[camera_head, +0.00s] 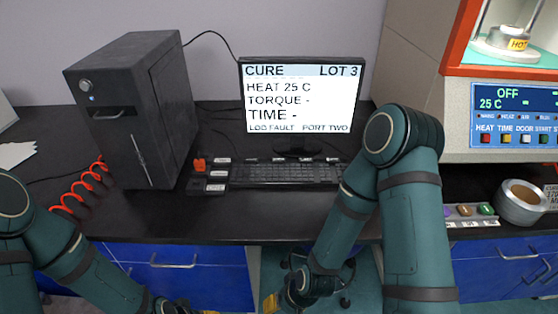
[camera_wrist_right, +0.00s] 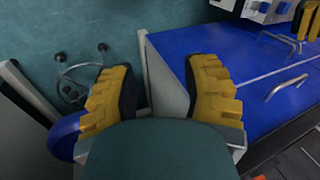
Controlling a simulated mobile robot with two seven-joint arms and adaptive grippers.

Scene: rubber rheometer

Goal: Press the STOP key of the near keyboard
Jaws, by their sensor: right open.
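A black keyboard (camera_head: 285,175) lies on the black desk in front of the monitor, with small white labels along its back edge. The labels are too small to read, so I cannot tell which key is STOP. My right gripper (camera_head: 274,301) is low at the bottom of the head view, below the desk's front edge and well apart from the keyboard. In the right wrist view its yellow-padded fingers (camera_wrist_right: 160,88) are spread apart with nothing between them. My left gripper (camera_head: 178,307) barely shows at the bottom edge, and its fingers are not clear.
A monitor (camera_head: 302,97) reads CURE, LOT 3. A dark computer tower (camera_head: 130,105) stands left, with a coiled orange cable (camera_head: 80,187). A rheometer panel (camera_head: 515,115) with coloured keys and a tape roll (camera_head: 521,203) are right. Blue drawers (camera_head: 190,270) are below. The front desk strip is clear.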

